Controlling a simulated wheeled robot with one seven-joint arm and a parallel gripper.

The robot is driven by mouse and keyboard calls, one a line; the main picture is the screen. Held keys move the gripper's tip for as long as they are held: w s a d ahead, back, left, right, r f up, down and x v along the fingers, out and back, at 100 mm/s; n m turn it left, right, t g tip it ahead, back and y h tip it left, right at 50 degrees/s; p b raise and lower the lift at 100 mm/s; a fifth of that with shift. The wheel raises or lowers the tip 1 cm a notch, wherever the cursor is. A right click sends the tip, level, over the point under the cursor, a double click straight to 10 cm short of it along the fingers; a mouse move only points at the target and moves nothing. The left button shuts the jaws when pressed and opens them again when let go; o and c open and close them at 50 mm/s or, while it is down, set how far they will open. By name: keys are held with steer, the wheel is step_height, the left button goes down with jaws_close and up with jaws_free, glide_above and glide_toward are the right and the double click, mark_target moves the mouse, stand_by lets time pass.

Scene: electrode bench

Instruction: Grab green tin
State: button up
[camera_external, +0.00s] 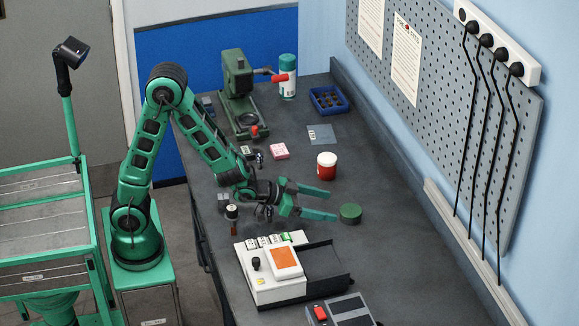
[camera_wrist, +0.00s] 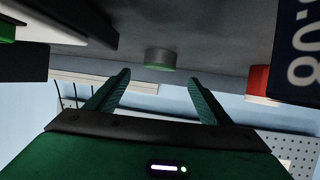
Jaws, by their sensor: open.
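The green tin (camera_external: 350,213) is a short round tin lying flat on the dark bench, right of the bench's middle. In the wrist view the tin (camera_wrist: 161,58) appears upside down, centred beyond the gap between my fingers. My gripper (camera_external: 330,202) is open and empty, low over the bench, with its two green fingers pointing right toward the tin. The fingers (camera_wrist: 160,80) stand on either side of the tin's line in the wrist view. The tin looks apart from the fingertips; the exact gap is hard to tell.
A red tub with white lid (camera_external: 326,167) stands just behind my gripper. A white device with an orange panel (camera_external: 284,262) and a black tray (camera_external: 325,265) lie in front. A pink box (camera_external: 279,151) and blue bin (camera_external: 328,100) are farther back. The pegboard wall (camera_external: 450,120) is right.

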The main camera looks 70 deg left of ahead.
mark_target(342, 210)
steer(key=x, duration=0.2)
steer(key=shift+w+f, duration=0.15)
steer(key=shift+w, duration=0.15)
steer(key=shift+f+x, duration=0.2)
steer(key=shift+x, duration=2.45)
steer(key=shift+s+d, duration=0.1)
steer(key=c, duration=1.2)
